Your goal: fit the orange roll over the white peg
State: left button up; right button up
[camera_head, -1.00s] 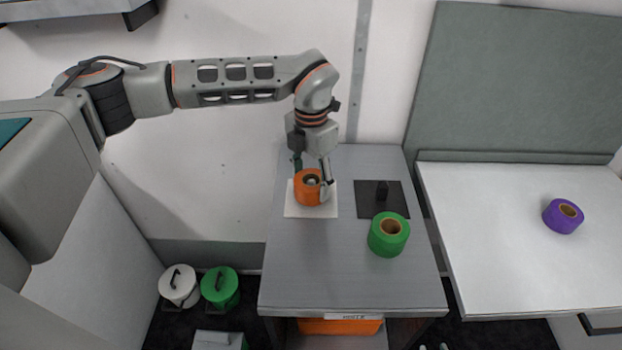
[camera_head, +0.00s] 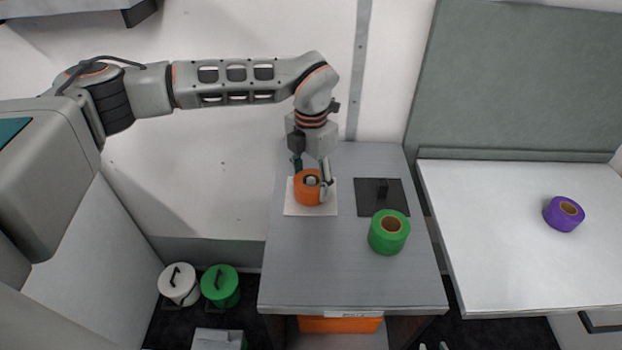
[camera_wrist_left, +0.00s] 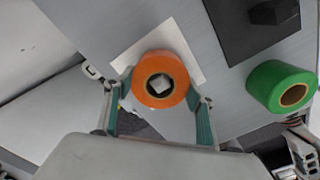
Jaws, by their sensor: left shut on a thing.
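The orange roll (camera_head: 308,198) is upright in my left gripper (camera_head: 312,180), whose two fingers are shut on its sides. The white peg (camera_head: 311,181) shows inside the roll's hole, its top visible, so the roll is around it. In the left wrist view the squarish peg top (camera_wrist_left: 159,84) also shows within the hole of the orange roll (camera_wrist_left: 147,97), between the fingers of the left gripper (camera_wrist_left: 160,103). The peg's white square base (camera_head: 327,209) lies under the roll. Whether the roll touches the base is hidden. Two small pale tips at the head view's bottom edge may be my right gripper.
A green roll (camera_head: 388,240) stands on the grey table (camera_head: 345,270), near a black base with a black peg (camera_head: 382,188). A purple roll (camera_head: 558,217) lies on the white bench at right. White and green canisters (camera_head: 220,287) stand on the floor. The table front is clear.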

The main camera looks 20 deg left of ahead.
pick_arm(q)
jog(key=shift+f, duration=0.1)
jog(key=o, duration=0.9)
